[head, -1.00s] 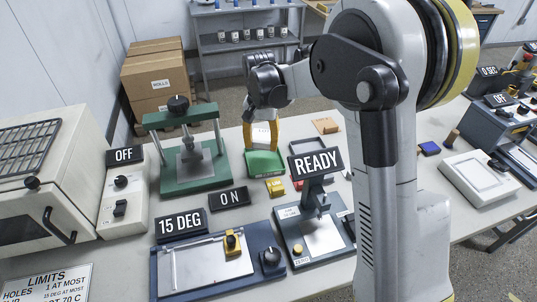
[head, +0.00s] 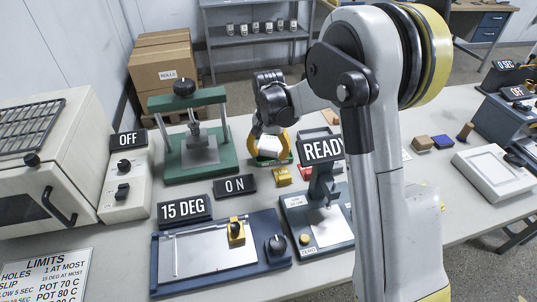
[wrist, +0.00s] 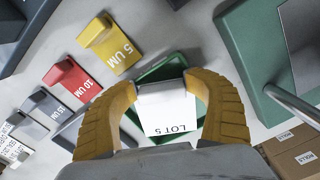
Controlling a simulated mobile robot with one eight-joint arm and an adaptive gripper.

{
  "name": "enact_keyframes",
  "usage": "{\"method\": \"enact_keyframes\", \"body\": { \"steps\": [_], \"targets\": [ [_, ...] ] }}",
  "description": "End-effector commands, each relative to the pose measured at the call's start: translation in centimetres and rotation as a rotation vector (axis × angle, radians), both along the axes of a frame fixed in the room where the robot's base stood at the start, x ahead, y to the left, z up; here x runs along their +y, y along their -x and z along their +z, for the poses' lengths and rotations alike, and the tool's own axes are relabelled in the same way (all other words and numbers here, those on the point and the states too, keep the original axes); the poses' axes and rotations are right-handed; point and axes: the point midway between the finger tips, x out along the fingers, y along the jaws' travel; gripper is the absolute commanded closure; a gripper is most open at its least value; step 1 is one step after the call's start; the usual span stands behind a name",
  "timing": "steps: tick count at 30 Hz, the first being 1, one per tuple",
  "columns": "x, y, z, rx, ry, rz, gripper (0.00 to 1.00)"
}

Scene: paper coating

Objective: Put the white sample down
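The white sample (wrist: 168,108), marked LOT 5, is between the yellow fingers of my gripper (wrist: 160,88) in the wrist view. The fingers touch or nearly touch its sides, and it appears held. A green tray (wrist: 163,72) lies under and behind it, partly covered by the sample and fingers. In the head view my gripper (head: 270,146) points down over this tray, with the white sample (head: 269,147) between its fingers. Whether the sample's lower side touches the tray cannot be told.
A green press (head: 228,168) stands left of my gripper. Yellow (wrist: 112,42), red (wrist: 73,80) and grey (wrist: 42,110) labelled blocks lie beside the tray. The READY gauge (head: 325,220) and blue coating plate (head: 280,232) stand nearer the front.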

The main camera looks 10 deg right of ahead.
Motion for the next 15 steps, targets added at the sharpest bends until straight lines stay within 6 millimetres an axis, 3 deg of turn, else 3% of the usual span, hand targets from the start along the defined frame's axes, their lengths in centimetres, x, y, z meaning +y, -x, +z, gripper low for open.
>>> {"method": "enact_keyframes", "body": {
  "steps": [8, 15],
  "targets": [
    [0.0, 0.0, 0.4, -0.001, 0.0, 0.0, 0.27],
    [0.0, 0.0, 5.2, -0.002, 0.0, 0.0, 0.27]
  ]
}}
